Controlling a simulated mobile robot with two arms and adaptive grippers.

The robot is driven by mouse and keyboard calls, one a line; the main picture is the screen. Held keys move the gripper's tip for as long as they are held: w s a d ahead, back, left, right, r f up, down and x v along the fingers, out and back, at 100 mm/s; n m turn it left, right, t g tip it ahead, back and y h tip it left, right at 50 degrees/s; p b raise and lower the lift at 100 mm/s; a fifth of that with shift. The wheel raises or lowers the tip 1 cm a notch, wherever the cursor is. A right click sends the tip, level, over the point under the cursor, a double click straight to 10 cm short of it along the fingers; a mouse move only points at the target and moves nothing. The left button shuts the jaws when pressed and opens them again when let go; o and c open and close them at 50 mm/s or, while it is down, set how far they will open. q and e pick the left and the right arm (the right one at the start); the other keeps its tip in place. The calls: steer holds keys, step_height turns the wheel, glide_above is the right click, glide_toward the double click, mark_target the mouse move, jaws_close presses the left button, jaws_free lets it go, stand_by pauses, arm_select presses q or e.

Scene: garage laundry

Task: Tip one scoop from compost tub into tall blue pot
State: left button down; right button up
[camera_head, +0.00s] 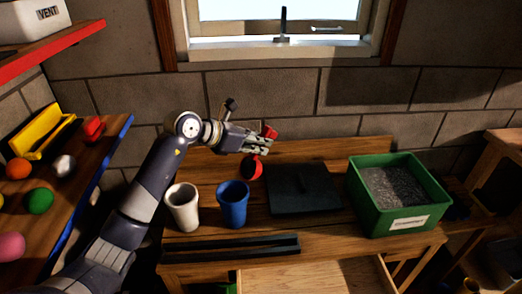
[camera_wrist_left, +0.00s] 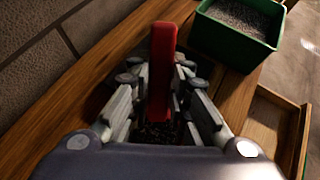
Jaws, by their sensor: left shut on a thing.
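The green compost tub (camera_head: 385,214) stands at the right of the bench, with grey granular compost inside and a white label. It also shows in the left wrist view (camera_wrist_left: 229,43). The tall blue pot (camera_head: 233,207) stands upright left of the middle. My left gripper (camera_head: 262,145) is shut on a red scoop (camera_head: 253,168), above the bench behind the blue pot. The scoop's red handle (camera_wrist_left: 161,70) stands between the fingers in the left wrist view. Dark speckled material shows below it, partly hidden by the fingers. My right gripper is out of view.
A white pot (camera_head: 183,208) stands just left of the blue pot. A dark flat tray (camera_head: 303,190) lies between blue pot and tub. A dark rail (camera_head: 232,247) lies along the front edge, above an open drawer (camera_head: 318,278). A block wall is behind.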

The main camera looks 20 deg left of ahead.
arm_select(q)
steer(key=shift+s+a+t+h+b, duration=0.3)
steer(key=shift+s+t+b, duration=0.1)
steer(key=shift+b, duration=0.6)
steer(key=b, duration=0.1)
steer(key=s+t+b, duration=0.1)
steer(key=b, duration=0.1)
steer(key=shift+a+r+h, duration=0.25)
steer(key=shift+r+h, duration=0.1)
steer(key=shift+h, duration=0.05)
steer(key=shift+s+a+r+t+b, duration=0.2)
steer(key=shift+t+b, duration=0.2)
steer(key=shift+b, duration=0.45)
steer(key=shift+r, duration=0.15)
steer(key=shift+r, duration=0.1)
step_height(320, 180, up, 6)
steer(key=p, duration=0.3)
steer(key=shift+p, duration=0.4)
steer(key=shift+s+h, duration=0.1)
steer(key=shift+h, duration=0.2)
